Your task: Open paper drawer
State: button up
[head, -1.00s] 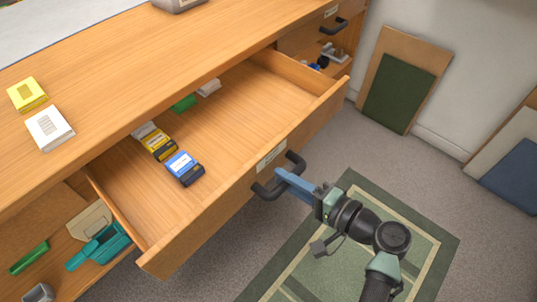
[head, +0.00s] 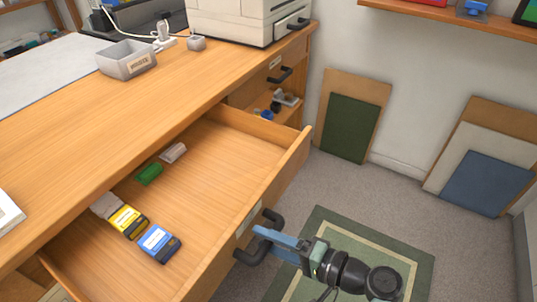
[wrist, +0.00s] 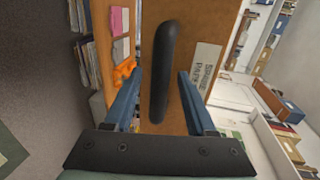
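A wide wooden drawer (head: 200,200) in the desk stands pulled out in the head view, with small boxes inside. Its dark bar handle (head: 262,238) is on the front face, beside a white label. My gripper (head: 272,238) is at this handle. In the wrist view the handle (wrist: 163,70) lies between the two blue fingers of my gripper (wrist: 160,78), with a gap on each side, so the fingers are open around it. The label (wrist: 207,71) there seems to begin with "SPARE".
Another drawer handle (head: 286,75) is at the desk's far end, above an open shelf. A grey tray (head: 127,60) is on the desktop. Boards (head: 345,125) lean on the wall. A green rug (head: 400,262) lies beside the drawer, and the floor there is clear.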

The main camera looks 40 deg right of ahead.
jog(key=shift+s+d, duration=0.1)
dwell(0.3)
jog(key=p+v, duration=0.3)
jog(key=v, duration=0.9)
jog(key=shift+s, duration=0.4)
jog(key=shift+r, duration=0.1)
